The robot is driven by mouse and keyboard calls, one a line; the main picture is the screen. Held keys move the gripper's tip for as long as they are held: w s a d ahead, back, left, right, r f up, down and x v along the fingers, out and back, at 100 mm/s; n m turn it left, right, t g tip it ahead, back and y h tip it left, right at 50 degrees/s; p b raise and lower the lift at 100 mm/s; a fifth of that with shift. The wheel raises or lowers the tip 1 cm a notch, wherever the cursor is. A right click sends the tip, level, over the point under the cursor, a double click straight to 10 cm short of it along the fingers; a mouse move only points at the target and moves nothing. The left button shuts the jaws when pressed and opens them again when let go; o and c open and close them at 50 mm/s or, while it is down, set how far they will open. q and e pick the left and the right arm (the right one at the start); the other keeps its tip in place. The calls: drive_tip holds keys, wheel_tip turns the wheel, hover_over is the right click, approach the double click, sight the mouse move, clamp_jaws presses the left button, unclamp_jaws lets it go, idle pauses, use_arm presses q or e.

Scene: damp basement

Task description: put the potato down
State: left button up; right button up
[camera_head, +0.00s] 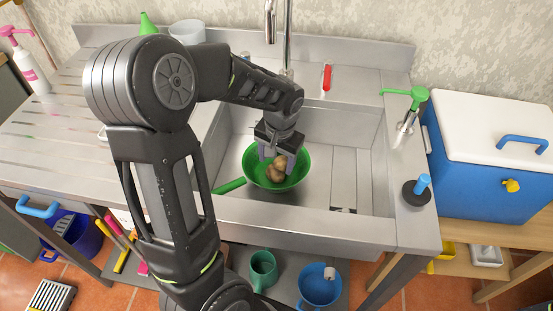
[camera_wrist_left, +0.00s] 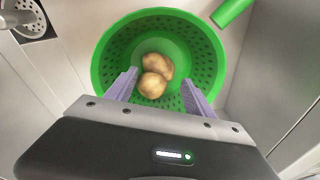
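Two brown potatoes lie touching in the green colander (camera_head: 254,174), which sits in the sink basin (camera_head: 322,165). In the left wrist view one potato (camera_wrist_left: 158,65) is farther off and the other potato (camera_wrist_left: 151,86) is nearer my left gripper (camera_wrist_left: 158,88). The left gripper (camera_head: 277,156) points down over the colander. Its two fingers are spread wide, with gaps between them and the potatoes, and it holds nothing. In the head view the fingers partly hide the potatoes. My right gripper is not in view.
The colander's handle (camera_head: 230,186) points left toward the basin's front. The faucet (camera_head: 288,40) stands behind the basin. The basin's right side is mostly clear.

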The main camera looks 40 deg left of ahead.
use_arm(q)
drive_tip(key=shift+o, duration=0.2)
drive_tip(key=shift+r+p, duration=0.3)
drive_tip(key=shift+r, duration=0.05)
wheel_tip(320, 180, up, 12)
drive_tip(key=d, duration=0.1)
drive_tip(key=shift+s+d+f, duration=0.2)
drive_tip(key=shift+s+d, duration=0.1)
drive_tip(key=shift+s, duration=0.15)
idle(0.5)
